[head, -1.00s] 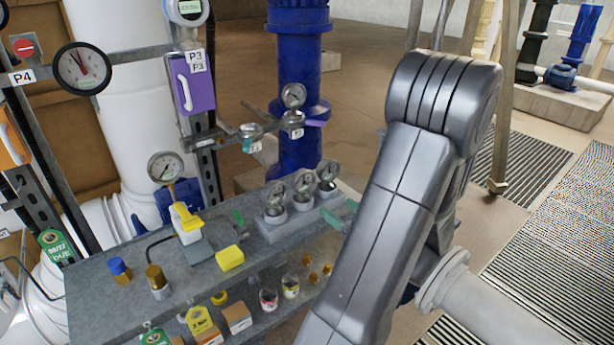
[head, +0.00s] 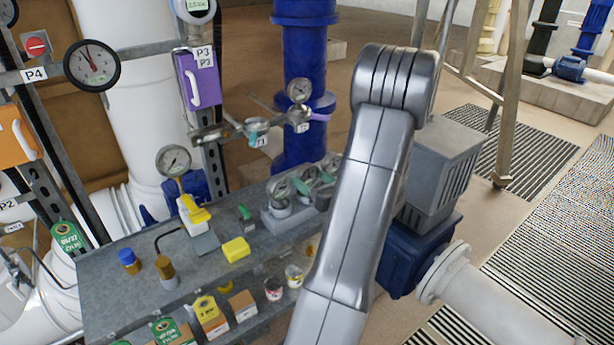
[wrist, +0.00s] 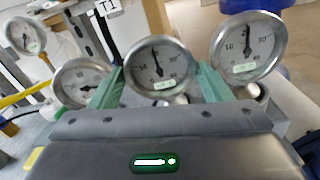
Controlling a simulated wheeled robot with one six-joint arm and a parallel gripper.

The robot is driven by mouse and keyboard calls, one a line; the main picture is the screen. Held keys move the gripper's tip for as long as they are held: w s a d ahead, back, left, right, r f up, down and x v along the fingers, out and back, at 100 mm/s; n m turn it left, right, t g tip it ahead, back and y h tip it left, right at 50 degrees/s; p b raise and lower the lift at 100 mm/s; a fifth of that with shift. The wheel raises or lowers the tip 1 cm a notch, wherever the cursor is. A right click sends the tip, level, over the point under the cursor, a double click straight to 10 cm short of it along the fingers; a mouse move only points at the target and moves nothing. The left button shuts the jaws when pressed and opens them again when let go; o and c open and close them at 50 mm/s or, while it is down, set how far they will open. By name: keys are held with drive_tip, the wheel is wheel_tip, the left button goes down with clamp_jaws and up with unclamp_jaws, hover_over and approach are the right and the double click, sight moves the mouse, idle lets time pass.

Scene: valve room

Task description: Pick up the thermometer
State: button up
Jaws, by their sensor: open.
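Three round dial gauges with white faces and metal rims stand in a row in a grey block. The left dial (wrist: 82,82), middle dial (wrist: 158,62) and right dial (wrist: 247,46) show in the wrist view; I cannot tell which one is the thermometer meant. In the head view, the left dial (head: 280,188) and the block (head: 284,223) show beside my arm. My gripper (wrist: 161,72) is open, its two green fingers on either side of the middle dial, with no clear contact. In the head view my gripper (head: 314,182) is at the row, partly hiding it.
The grey bench (head: 130,290) also holds a yellow-topped device (head: 190,212), a yellow block (head: 236,249) and blue and brass fittings. A blue pipe (head: 303,70) rises behind the gauges. Valves (head: 257,131) on a bracket hang above the bench's back edge.

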drive_tip(key=shift+w+a, duration=0.25)
drive_tip(key=shift+w, duration=0.1)
drive_tip(key=shift+c, duration=0.2)
drive_tip(key=c, duration=0.6)
drive_tip(key=shift+o, duration=0.2)
drive_tip(key=shift+r, duration=0.15)
wheel_tip(320, 180, up, 10)
